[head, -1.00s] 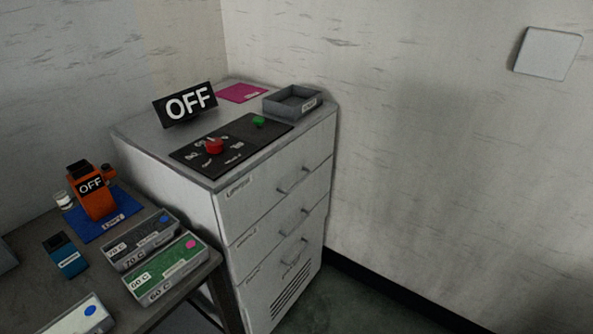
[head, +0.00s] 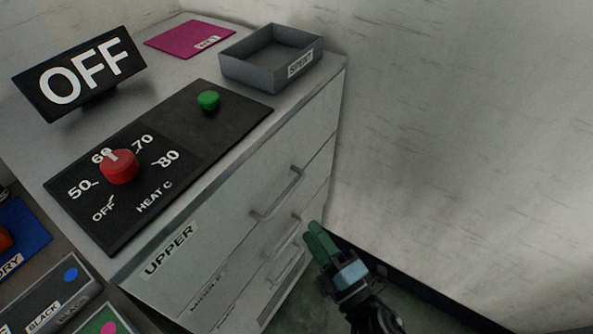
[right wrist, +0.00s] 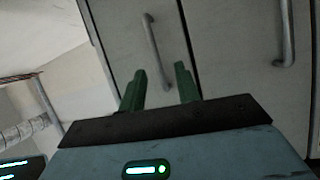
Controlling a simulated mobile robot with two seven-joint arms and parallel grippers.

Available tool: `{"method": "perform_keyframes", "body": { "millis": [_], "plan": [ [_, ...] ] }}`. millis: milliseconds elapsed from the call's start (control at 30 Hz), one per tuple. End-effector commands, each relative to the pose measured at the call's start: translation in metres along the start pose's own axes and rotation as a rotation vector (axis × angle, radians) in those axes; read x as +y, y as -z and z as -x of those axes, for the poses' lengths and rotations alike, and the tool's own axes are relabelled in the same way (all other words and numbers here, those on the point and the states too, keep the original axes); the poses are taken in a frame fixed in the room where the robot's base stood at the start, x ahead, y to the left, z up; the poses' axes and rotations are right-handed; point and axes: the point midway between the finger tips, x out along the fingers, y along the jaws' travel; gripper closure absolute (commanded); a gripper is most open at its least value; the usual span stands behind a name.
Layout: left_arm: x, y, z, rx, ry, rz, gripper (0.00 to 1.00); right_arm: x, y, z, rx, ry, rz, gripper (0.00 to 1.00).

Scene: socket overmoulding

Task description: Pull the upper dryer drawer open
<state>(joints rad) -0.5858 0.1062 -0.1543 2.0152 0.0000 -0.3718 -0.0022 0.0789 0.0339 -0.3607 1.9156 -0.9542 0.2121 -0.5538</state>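The dryer's upper drawer (head: 222,222), labelled UPPER, is shut flush with the front. Its bar handle (head: 278,197) is clear of my gripper in the head view. My right gripper (head: 313,238), with green fingers, is in front of the dryer, to the right of and lower than that handle in the picture. In the right wrist view the gripper (right wrist: 159,88) is open and empty. A handle (right wrist: 151,42), seemingly the upper drawer's, lies ahead between the finger directions, not touched. Another drawer's handle (right wrist: 287,35) is to the right. My left gripper is not in view.
The middle drawer's handle (head: 283,238) and a lower one sit below, near my fingers in the picture. On top are a control panel (head: 190,135) with a red dial, an OFF sign (head: 80,75) and a grey tray (head: 245,72). The wall (head: 470,130) stands right of the dryer.

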Motion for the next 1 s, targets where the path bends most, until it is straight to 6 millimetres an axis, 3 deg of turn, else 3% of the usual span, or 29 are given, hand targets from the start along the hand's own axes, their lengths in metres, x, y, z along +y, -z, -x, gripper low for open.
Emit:
{"method": "perform_keyframes", "body": {
  "millis": [367, 800, 1000],
  "plan": [
    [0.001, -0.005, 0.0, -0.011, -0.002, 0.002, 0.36, 0.006, 0.007, -0.012, 0.035, -0.025, 0.065, 0.67],
    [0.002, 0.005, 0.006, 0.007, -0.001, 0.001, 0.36, 0.008, 0.008, -0.071, 0.033, -0.026, 0.063, 0.67],
    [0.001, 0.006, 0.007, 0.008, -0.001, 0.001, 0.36, 0.007, 0.009, -0.085, 0.033, -0.024, 0.063, 0.67]
  ]
}}
